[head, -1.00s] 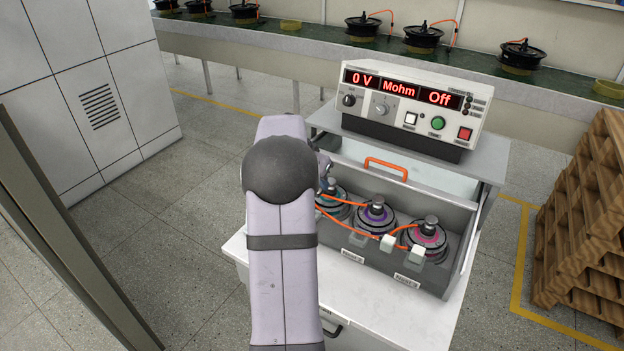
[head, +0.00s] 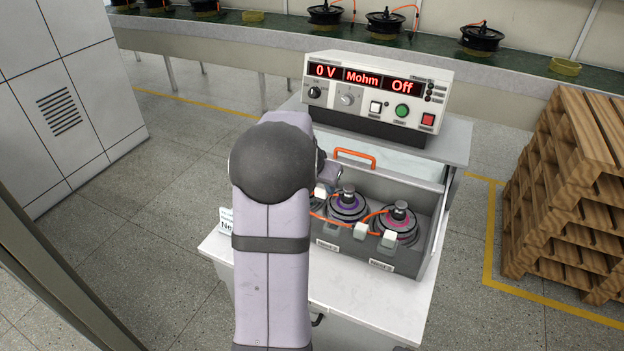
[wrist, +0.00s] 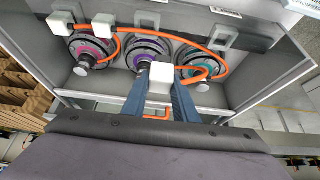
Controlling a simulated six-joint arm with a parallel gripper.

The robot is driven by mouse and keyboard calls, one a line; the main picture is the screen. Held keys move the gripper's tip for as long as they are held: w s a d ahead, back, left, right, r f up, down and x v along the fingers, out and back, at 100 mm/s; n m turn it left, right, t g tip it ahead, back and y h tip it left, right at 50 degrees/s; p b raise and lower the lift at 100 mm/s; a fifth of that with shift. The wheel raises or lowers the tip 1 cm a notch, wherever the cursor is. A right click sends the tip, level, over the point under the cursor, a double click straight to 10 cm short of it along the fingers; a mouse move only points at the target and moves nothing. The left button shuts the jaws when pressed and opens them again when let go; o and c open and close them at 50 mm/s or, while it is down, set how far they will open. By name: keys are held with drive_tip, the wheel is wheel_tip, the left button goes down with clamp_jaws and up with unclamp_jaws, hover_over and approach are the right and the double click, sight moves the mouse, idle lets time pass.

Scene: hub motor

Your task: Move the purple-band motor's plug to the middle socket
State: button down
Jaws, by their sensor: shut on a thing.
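My gripper (wrist: 160,100) is shut on a white plug (wrist: 160,74), which hangs over the tray near the purple-band motor; its cable is hard to trace. In the head view my arm hides most of the gripper. The purple-band motor (head: 348,204) is the middle of three motors and is partly behind the fingers in the wrist view (wrist: 136,48). The middle socket (wrist: 148,18) on the tray wall looks empty. A second white plug (wrist: 103,23) sits between it and the end socket on the pink-band side, where a third plug (wrist: 60,21) sits.
The pink-band motor (head: 397,222) and the teal-band motor (wrist: 200,62) flank the purple one. An orange cable (wrist: 215,45) loops across the tray beside the fingers. The tray has an orange handle (head: 355,158). A tester (head: 375,95) stands behind, reading 0 V and Off.

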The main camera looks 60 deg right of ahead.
drive_tip(key=shift+s+f+b, duration=1.45)
drive_tip(key=shift+s+f, duration=0.45)
drive_tip(key=shift+f, duration=0.25)
drive_tip(key=shift+f, duration=0.25)
drive_tip(key=shift+f+b, duration=1.05)
drive_tip(key=shift+b, duration=0.25)
drive_tip(key=shift+f, duration=0.2)
drive_tip(key=shift+f+b, duration=0.35)
drive_tip(key=shift+b, duration=0.25)
drive_tip(key=shift+f+b, duration=1)
drive_tip(key=shift+b, duration=0.55)
idle(2.0)
